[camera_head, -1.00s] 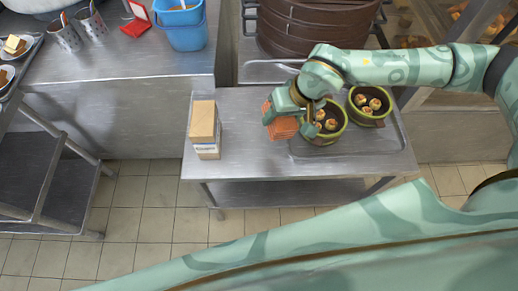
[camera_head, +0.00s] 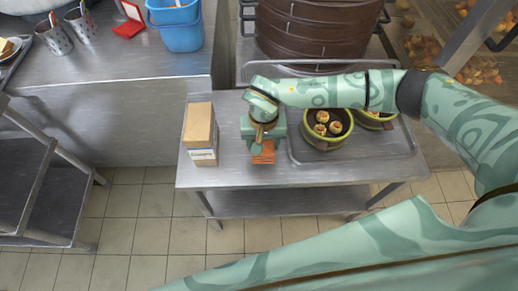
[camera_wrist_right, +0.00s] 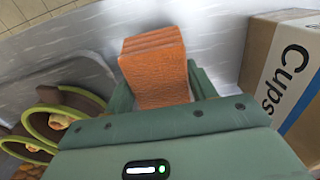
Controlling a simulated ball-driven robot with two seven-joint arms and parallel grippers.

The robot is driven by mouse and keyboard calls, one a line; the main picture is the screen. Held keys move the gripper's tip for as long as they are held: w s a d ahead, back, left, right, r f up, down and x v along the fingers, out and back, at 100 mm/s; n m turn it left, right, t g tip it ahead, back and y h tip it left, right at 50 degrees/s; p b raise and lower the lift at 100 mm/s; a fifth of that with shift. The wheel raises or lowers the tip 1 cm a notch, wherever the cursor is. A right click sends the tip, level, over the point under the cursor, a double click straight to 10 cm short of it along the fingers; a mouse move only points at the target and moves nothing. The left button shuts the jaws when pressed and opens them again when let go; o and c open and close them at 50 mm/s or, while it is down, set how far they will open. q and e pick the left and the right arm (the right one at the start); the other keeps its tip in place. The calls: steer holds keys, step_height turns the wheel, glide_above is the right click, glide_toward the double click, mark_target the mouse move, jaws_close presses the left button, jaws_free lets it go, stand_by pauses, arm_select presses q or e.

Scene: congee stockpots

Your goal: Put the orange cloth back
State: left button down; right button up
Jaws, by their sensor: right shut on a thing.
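The orange cloth (camera_head: 263,153) is a folded, stacked piece and shows below my right gripper (camera_head: 263,143) in the head view. It also shows in the right wrist view (camera_wrist_right: 155,60), between the two green fingers. My right gripper is shut on the cloth, over the metal table (camera_head: 235,176), between the cardboard cup box and the tray. I cannot tell whether the cloth touches the table top. My left gripper is not in view.
The cup box (camera_head: 199,133) stands close on the left. On the right, a metal tray (camera_head: 380,150) holds green-rimmed pots (camera_head: 325,128) of buns. Brown stacked steamers (camera_head: 318,35) and a blue bucket (camera_head: 180,30) are behind. The table's front left is clear.

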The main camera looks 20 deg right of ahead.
steer(key=shift+w+a+f, duration=0.1)
steer(key=shift+a+f, duration=0.1)
steer(key=shift+f, duration=0.1)
steer(key=f+b, duration=0.1)
steer(key=f, duration=0.1)
steer(key=f+b, duration=0.1)
steer(key=shift+w+a+f, duration=0.1)
steer(key=shift+a+f, duration=0.1)
steer(key=shift+f, duration=0.15)
steer(key=shift+r, duration=0.1)
steer(key=o, duration=1.1)
steer(key=shift+r, duration=0.1)
step_height(320, 180, up, 12)
steer(key=p, duration=0.4)
